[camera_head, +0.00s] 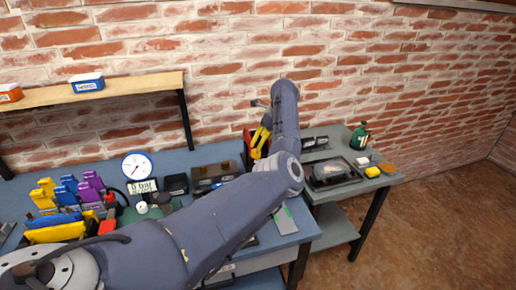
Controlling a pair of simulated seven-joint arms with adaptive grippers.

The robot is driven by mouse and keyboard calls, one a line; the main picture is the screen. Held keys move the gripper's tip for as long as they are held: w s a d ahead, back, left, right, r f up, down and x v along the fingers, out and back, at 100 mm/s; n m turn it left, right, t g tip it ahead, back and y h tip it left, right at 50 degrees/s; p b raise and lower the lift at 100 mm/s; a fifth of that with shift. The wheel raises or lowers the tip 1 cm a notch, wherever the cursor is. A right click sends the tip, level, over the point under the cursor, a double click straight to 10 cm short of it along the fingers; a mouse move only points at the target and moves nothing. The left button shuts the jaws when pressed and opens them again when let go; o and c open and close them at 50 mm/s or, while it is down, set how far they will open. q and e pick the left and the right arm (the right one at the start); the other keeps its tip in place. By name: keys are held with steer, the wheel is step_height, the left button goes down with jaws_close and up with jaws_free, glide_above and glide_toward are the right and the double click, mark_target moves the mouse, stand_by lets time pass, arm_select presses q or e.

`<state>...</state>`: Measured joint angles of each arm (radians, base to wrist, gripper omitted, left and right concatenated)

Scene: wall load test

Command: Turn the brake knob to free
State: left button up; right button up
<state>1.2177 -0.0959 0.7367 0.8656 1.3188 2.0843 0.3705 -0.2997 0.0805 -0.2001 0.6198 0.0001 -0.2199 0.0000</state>
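My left arm comes in from the lower left, crosses over the bench and bends up toward the brick wall. Its gripper is hidden behind the forearm, so I cannot see its fingers. A red and yellow device (255,143) stands at the back of the bench, just left of the forearm and partly covered by it. I cannot tell whether the brake knob is on it, and no knob setting is readable. My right gripper is not in view.
The blue bench (180,165) holds a white round gauge (137,166), a "bar" display (142,186), and blue, purple and yellow blocks at left. A side table (375,183) at right carries a tray (332,174) and a green bottle (360,137).

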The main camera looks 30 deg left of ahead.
arm_select(q)
steer(key=shift+v, duration=2.5)
